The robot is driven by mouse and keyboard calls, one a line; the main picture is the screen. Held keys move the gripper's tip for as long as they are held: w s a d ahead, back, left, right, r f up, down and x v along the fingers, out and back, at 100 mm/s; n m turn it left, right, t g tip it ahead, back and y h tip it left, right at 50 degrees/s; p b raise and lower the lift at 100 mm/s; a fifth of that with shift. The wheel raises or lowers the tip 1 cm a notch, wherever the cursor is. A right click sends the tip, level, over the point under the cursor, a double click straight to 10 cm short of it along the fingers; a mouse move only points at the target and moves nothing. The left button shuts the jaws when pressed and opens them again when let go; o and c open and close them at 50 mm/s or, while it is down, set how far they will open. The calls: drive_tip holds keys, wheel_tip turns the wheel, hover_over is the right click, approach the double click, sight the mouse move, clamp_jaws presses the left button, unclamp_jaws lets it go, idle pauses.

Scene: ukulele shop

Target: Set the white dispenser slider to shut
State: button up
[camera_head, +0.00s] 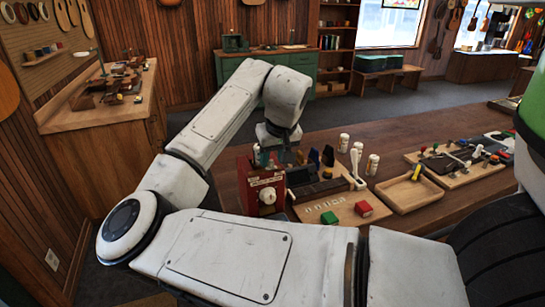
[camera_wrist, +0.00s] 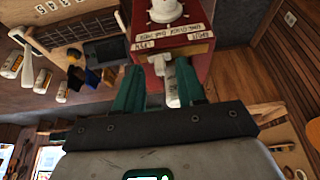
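The red dispenser box (camera_head: 261,190) stands at the left end of the long wooden bench, with a white knob on its front and labels above. In the wrist view the red box (camera_wrist: 178,63) appears upside down at the top, its label strip with small print beside a slot. A small pale tab, apparently the white slider (camera_wrist: 168,53), sits at that strip between the printed end labels. My gripper (camera_wrist: 159,72) has its two green fingers apart, one on each side of the tab; contact cannot be told. In the head view my gripper (camera_head: 272,158) is just above the box, partly hidden.
A board with dark tools (camera_head: 318,188) is right of the box. White bottles (camera_head: 372,164) stand behind.

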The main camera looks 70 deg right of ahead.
drive_tip(key=shift+w+d+f, duration=0.15)
drive_tip(key=shift+d+f, duration=0.05)
drive_tip(key=shift+f, duration=0.4)
drive_tip(key=shift+c, duration=0.4)
clamp_jaws()
